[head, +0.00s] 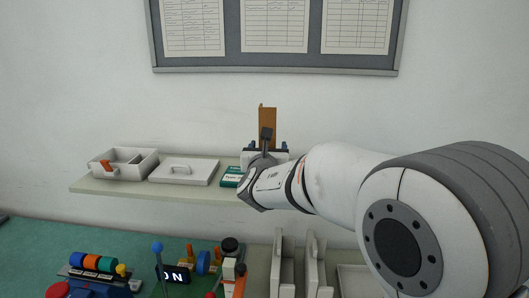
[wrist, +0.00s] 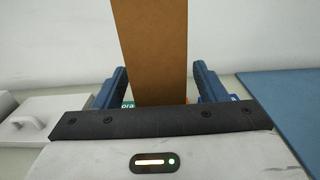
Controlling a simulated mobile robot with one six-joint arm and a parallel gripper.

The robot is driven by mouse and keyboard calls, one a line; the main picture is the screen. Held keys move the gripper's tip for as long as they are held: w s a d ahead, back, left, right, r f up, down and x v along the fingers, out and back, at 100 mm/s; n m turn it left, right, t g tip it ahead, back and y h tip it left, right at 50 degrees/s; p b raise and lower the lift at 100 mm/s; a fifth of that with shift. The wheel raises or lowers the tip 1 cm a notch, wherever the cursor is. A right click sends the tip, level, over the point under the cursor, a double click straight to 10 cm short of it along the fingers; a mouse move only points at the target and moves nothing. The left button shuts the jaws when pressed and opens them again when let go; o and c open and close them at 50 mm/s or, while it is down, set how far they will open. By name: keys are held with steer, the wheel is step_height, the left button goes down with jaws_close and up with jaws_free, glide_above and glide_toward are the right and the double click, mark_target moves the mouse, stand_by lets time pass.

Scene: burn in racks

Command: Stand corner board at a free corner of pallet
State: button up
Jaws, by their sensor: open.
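The corner board (head: 268,118) is a tall, flat brown strip. It stands upright above the wall shelf in the head view, and its foot is hidden by my arm. In the wrist view the board (wrist: 150,45) rises between the two blue fingers of my gripper (wrist: 160,86). The jaws are open around it, with a finger on each side and a small gap showing. In the head view my gripper (head: 265,153) is mostly behind my wrist. I cannot make out the pallet in either view.
The shelf (head: 100,187) holds a white open bin (head: 122,170), a white lidded tray (head: 184,181) and a green box (head: 232,179). A blue panel (wrist: 285,95) lies right in the wrist view.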

steer(key=shift+c, duration=0.4)
steer(key=c, duration=1.1)
